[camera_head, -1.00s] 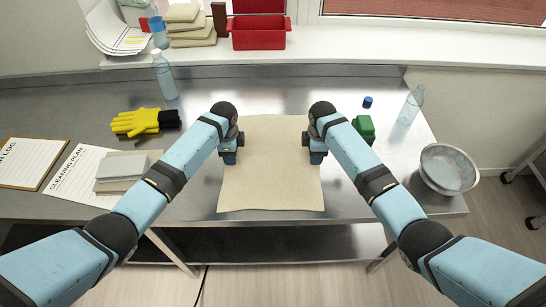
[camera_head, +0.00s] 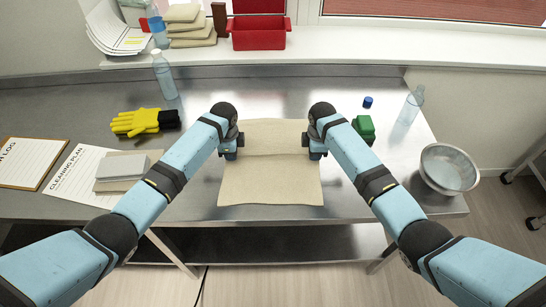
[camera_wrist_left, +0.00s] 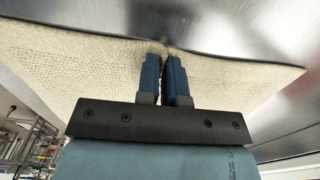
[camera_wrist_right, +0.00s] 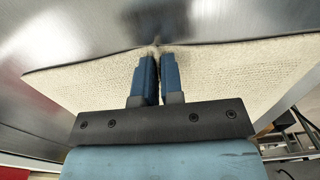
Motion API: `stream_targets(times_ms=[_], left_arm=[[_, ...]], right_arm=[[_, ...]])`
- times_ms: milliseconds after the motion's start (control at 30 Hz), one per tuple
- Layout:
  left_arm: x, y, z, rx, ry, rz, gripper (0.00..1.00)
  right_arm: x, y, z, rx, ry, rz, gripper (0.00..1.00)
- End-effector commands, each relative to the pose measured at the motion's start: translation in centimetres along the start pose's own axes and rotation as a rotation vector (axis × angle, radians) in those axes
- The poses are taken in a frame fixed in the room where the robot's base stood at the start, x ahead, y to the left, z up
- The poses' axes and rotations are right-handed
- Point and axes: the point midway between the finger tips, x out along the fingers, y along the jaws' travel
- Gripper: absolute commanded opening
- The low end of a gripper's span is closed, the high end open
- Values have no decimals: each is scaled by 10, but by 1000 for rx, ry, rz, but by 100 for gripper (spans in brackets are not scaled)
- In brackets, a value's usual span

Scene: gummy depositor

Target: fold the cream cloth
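The cream cloth (camera_head: 270,185) lies on the steel table between my two arms. A crease or ridge runs across it from side to side, level with the grippers. My left gripper (camera_head: 229,153) is at its left edge, and my right gripper (camera_head: 317,153) is at its right edge. In the left wrist view, the blue fingers (camera_wrist_left: 167,75) are close together with a pinched bit of cloth (camera_wrist_left: 100,65) at their tips. In the right wrist view, the fingers (camera_wrist_right: 155,70) also pinch the cloth edge (camera_wrist_right: 220,70).
Yellow gloves (camera_head: 136,122), a clear bottle (camera_head: 165,77), papers (camera_head: 82,175) and grey pads (camera_head: 122,170) are left of the cloth. A green item (camera_head: 364,128), a blue cap (camera_head: 367,102), another bottle (camera_head: 411,105) and a metal bowl (camera_head: 448,168) are on the right. A red box (camera_head: 258,32) stands behind.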

Motion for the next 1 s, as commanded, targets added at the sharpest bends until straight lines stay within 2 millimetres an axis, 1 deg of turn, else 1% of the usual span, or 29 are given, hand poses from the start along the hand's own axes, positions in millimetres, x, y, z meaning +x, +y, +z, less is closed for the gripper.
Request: stream_targets(times_ms=[400,567,667,1000], left_arm=[[2,1,1,0,-1,2,0],[-2,1,1,0,-1,2,0],[-8,1,1,0,-1,2,0],[-39,0,0,0,-1,1,0]], right_arm=[[2,-1,1,0,-1,-3,0],[-2,-1,1,0,-1,-3,0],[-8,-1,1,1,-1,-3,0],[-39,0,0,0,-1,-1,0]])
